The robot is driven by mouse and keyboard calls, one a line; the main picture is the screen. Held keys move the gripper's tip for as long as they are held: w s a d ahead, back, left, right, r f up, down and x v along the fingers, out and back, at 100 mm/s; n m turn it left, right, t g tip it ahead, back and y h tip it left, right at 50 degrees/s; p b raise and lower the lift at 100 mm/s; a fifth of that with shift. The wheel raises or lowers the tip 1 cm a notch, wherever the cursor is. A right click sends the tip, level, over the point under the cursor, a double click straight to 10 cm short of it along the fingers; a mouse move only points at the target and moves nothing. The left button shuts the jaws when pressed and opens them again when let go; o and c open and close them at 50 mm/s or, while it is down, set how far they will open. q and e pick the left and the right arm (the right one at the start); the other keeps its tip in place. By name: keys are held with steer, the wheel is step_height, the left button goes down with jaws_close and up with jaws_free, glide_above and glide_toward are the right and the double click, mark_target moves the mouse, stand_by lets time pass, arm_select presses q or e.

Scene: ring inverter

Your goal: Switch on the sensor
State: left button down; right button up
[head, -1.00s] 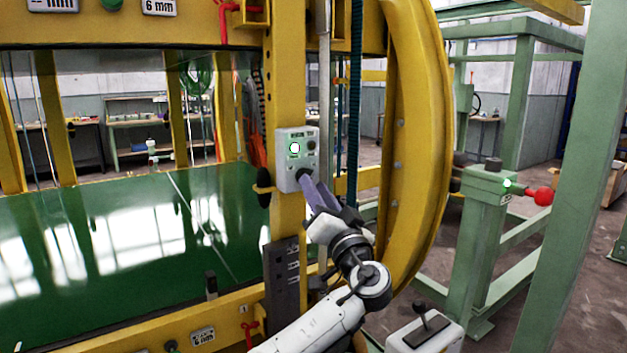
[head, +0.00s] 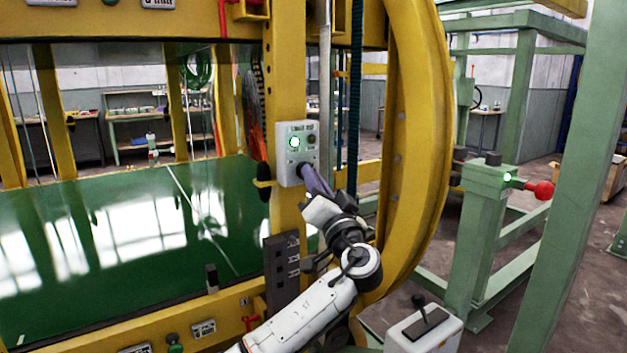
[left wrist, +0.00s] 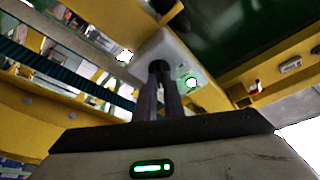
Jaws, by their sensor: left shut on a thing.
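A light grey control box (head: 284,152) is fixed to the yellow upright post. It has a lit green round light (head: 295,142) and a small dark knob (head: 312,139) at its upper right. My left gripper (head: 306,172) reaches the box's lower front from below right. Its fingertips are close together on the dark knob at the bottom of the box and mostly hide it. In the left wrist view the two fingers (left wrist: 160,68) meet the face of the box (left wrist: 183,62), beside a bright green light (left wrist: 192,82). My right gripper is not in view.
A curved yellow ring frame (head: 425,150) stands close to the right of my left arm. A dark green cable (head: 355,90) hangs beside the post. A green table surface (head: 100,250) spreads left. A green post with a red knob (head: 543,190) stands at right.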

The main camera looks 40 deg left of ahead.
arm_select(q)
steer(key=shift+m+t+h, duration=0.3)
steer(key=shift+m, duration=0.4)
steer(key=c, duration=1.9)
jaws_free()
steer(key=shift+o, duration=0.2)
steer(key=shift+d, duration=0.1)
steer(key=b+v, duration=0.2)
steer(key=v, duration=0.8)
steer(key=shift+s+d, duration=0.1)
